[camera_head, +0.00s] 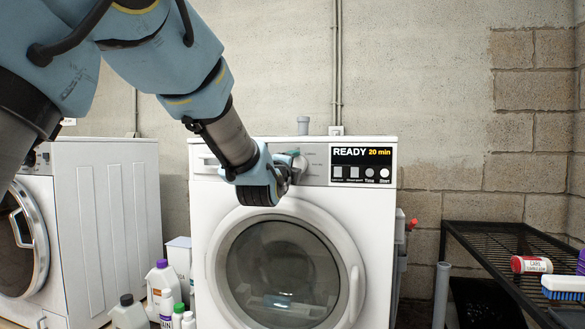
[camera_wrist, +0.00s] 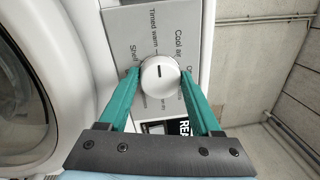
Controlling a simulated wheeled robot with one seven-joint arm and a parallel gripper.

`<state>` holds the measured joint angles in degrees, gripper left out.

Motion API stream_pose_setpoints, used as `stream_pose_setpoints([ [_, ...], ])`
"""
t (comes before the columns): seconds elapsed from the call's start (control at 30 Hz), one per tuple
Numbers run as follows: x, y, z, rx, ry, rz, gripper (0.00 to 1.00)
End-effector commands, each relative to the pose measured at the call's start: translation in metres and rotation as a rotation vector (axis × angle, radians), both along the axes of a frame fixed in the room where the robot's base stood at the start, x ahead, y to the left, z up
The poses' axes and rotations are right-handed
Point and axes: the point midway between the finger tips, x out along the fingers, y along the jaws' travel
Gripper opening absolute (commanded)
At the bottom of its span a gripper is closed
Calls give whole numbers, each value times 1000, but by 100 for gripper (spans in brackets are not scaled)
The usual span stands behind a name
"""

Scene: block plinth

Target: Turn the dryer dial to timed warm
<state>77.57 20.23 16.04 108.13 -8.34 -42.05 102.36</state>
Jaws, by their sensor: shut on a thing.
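The dryer (camera_head: 375,225) is a white front-loader with a round glass door, shut. Its round white dial (camera_wrist: 160,84) sits on the grey control panel (camera_wrist: 125,22). My gripper (camera_wrist: 160,74) has its green fingers on both sides of the dial, shut on it. The dial's short dark mark points roughly up in the wrist view, between the labels "Timed warm" (camera_wrist: 148,32) and "Cool air" (camera_wrist: 182,45). Other labels beside the dial are partly hidden by the fingers. In the head view my gripper (camera_head: 292,168) reaches the panel and partly covers the dial.
The display (camera_head: 362,165) reads "READY 20 min". A second white machine (camera_head: 105,225) stands at left. Several bottles (camera_head: 160,285) stand between the machines. A black rack (camera_head: 490,245) at right holds a red-and-white can (camera_head: 531,265) and a brush (camera_head: 563,287).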

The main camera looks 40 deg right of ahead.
Motion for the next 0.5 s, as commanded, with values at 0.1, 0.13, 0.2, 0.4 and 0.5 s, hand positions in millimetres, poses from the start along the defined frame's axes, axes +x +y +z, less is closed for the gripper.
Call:
stream_pose_setpoints([
  [0.1, 0, 0, 0, 1, -2, 0, 9],
  [0.13, 0, 0, 0, 1, -1, 0, 9],
  [0.2, 0, 0, 0, 1, -1, 0, 9],
  [0.4, 0, 0, 0, 0, 0, 0, 75],
  [0.5, 0, 0, 0, 0, 0, 0, 86],
])
